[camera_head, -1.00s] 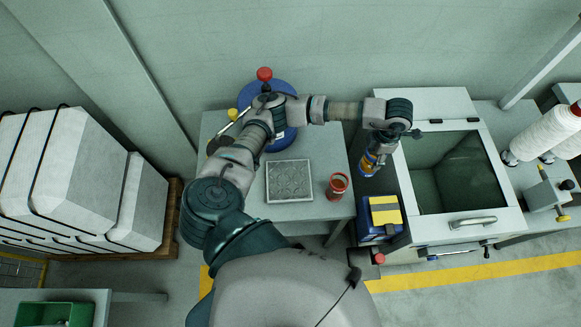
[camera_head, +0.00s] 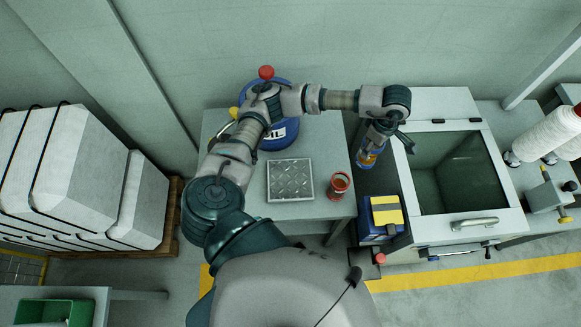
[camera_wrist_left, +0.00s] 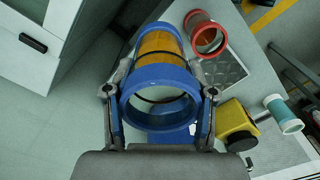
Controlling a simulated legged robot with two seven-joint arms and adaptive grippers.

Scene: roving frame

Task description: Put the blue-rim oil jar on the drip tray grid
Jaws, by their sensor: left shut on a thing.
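The blue-rim oil jar (camera_head: 367,158), with amber sides, is held in my left gripper (camera_head: 371,148). In the left wrist view the jar's blue rim (camera_wrist_left: 158,80) sits between the two fingers (camera_wrist_left: 160,92), which close on it from both sides. The jar is in the air, just right of the table's right edge. The drip tray grid (camera_head: 290,181) is a square metal plate on the table, to the left of the held jar. It is partly hidden behind the red-rim jar in the left wrist view (camera_wrist_left: 222,70). My right gripper is not in view.
A red-rim jar (camera_head: 339,185) stands on the table (camera_head: 318,141) just right of the grid. A blue oil drum (camera_head: 281,134) stands behind the grid.

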